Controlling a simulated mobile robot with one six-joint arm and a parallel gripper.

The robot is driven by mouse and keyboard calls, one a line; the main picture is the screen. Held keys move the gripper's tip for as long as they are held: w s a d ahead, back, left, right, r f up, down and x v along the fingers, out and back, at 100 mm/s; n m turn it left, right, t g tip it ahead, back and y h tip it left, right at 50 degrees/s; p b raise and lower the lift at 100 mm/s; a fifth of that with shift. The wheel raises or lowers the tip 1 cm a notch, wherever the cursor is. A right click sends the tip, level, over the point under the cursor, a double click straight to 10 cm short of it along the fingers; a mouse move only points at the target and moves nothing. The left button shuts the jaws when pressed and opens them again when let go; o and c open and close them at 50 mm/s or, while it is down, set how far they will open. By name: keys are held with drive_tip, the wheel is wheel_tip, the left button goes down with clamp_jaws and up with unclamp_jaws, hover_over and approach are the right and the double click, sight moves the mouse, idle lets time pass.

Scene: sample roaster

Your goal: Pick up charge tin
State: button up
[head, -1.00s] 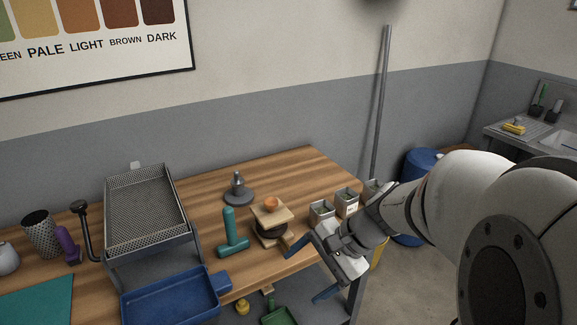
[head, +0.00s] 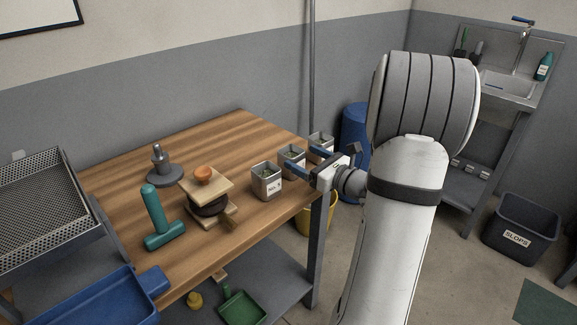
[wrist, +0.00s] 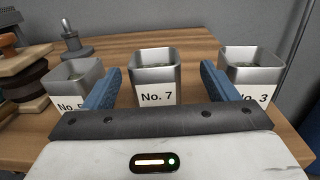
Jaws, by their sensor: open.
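Three open square metal tins with white labels stand in a row near the table's right edge. In the wrist view the middle tin, No. 7 (wrist: 156,80), is ahead of my gripper (wrist: 160,68), between the lines of its two blue fingers. My gripper is open and empty. The tin No. 3 (wrist: 250,68) is at the right, its label partly covered by a finger. The left tin (wrist: 75,82) has a half-hidden label. In the head view the left tin (head: 266,184), middle tin (head: 291,160) and right tin (head: 321,140) show beside my gripper (head: 308,162). Pictures do not show which is the charge tin.
Left of the tins are a wooden stack with an orange knob (head: 203,173), a teal tamper-like tool (head: 155,215) and a grey weighted stand (head: 160,170). A blue tray (head: 90,300) is at front left. A blue barrel (head: 354,125) and yellow bucket (head: 318,215) stand past the table's right end.

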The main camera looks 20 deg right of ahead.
sight(296, 154)
drive_tip(key=x, duration=0.5)
drive_tip(key=shift+s+a, duration=0.15)
drive_tip(key=shift+a, duration=0.05)
drive_tip(key=shift+c, duration=0.6)
drive_tip(key=c, duration=1)
